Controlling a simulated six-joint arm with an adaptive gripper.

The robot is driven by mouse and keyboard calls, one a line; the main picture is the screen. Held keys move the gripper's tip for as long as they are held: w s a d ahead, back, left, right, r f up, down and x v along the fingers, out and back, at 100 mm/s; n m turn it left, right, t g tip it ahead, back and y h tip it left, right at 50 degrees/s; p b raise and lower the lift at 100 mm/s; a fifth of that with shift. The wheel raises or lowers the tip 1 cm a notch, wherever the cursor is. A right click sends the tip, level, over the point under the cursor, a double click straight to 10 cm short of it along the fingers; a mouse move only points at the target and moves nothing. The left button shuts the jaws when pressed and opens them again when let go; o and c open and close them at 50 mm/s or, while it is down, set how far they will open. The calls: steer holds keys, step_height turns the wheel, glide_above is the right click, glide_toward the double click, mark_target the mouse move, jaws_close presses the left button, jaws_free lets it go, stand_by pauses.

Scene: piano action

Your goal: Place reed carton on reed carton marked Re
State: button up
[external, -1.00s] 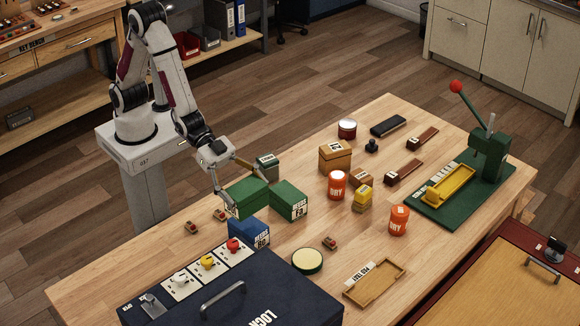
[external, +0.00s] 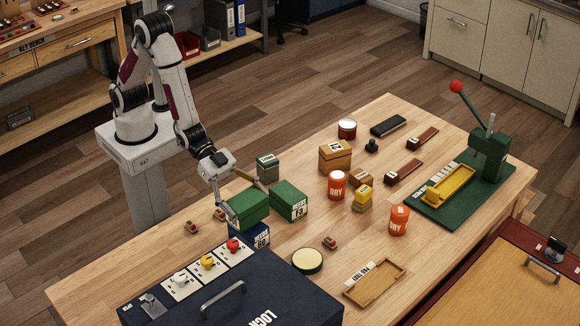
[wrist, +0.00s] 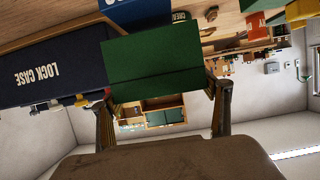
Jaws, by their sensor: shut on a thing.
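My gripper (external: 246,200) is shut on a green reed carton (external: 248,210), with one finger on each side of it. In the wrist view the held carton (wrist: 152,68) fills the middle, between the two fingers. A blue reed carton (external: 250,238) with a white label stands on the table directly below the held one, its top mostly hidden. I cannot tell whether the two touch. Part of a blue surface (wrist: 126,12) shows beyond the held carton in the wrist view. A second green reed carton (external: 289,200) stands close by on the right.
A grey-green box (external: 268,167) stands just behind the held carton. The dark blue lock case (external: 250,290) and a panel with coloured knobs (external: 208,262) lie in front. A round tin (external: 307,260) and an orange can (external: 337,185) stand to the right.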

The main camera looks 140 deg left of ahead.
steer(key=shift+f, duration=0.75)
steer(key=shift+f, duration=0.1)
steer(key=o, duration=1.4)
steer(key=shift+f, duration=0.1)
steer(key=shift+r, duration=0.2)
steer(key=shift+v, duration=3.75)
